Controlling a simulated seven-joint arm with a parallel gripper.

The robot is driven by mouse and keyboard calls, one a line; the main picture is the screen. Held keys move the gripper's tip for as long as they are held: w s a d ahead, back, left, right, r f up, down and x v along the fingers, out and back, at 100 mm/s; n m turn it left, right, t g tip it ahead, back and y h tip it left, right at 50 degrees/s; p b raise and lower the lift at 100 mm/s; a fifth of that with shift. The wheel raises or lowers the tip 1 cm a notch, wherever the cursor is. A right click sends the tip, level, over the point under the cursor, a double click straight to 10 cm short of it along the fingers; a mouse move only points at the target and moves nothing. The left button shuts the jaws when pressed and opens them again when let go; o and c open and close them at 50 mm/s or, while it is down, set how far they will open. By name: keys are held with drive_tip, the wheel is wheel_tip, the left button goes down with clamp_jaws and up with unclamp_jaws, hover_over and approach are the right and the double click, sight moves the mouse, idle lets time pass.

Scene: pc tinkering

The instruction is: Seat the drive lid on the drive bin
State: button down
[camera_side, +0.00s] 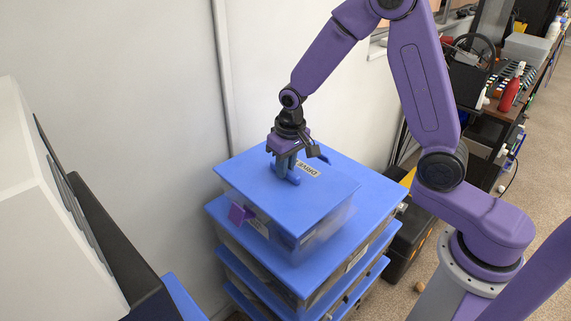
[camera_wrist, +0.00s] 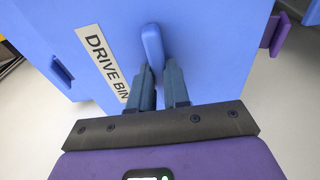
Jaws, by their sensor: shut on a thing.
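The drive lid (camera_side: 325,194) is a flat blue panel with a white "DRIVE BIN" label and a raised blue handle. It lies over the top of the clear drive bin (camera_side: 325,227), roughly lined up with it. I cannot tell whether it is fully down on the rim. My gripper (camera_side: 285,172) points down at the lid, shut on its handle. In the wrist view the fingers (camera_wrist: 159,80) close around the near end of the handle (camera_wrist: 152,45), with the label (camera_wrist: 103,58) to their left. A purple latch (camera_side: 240,213) sticks out from the bin's side.
The drive bin stands on a stack of larger clear bins with blue lids (camera_side: 375,200). A wall is close behind and to the left. A white and black object (camera_side: 60,200) fills the left foreground. A cluttered shelf (camera_side: 500,115) stands at the right, with open floor before it.

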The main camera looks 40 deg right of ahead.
drive_tip(key=shift+f, duration=0.75)
idle(0.4)
drive_tip(key=c, duration=1.4)
unclamp_jaws()
drive_tip(key=o, duration=0.6)
drive_tip(key=shift+c, duration=0.2)
drive_tip(key=shift+s+r, duration=0.15)
drive_tip(key=shift+r, duration=1.2)
drive_tip(key=shift+s+r, duration=0.2)
drive_tip(key=shift+r, duration=1.1)
drive_tip(key=shift+s+r, duration=0.15)
drive_tip(key=shift+r, duration=1.2)
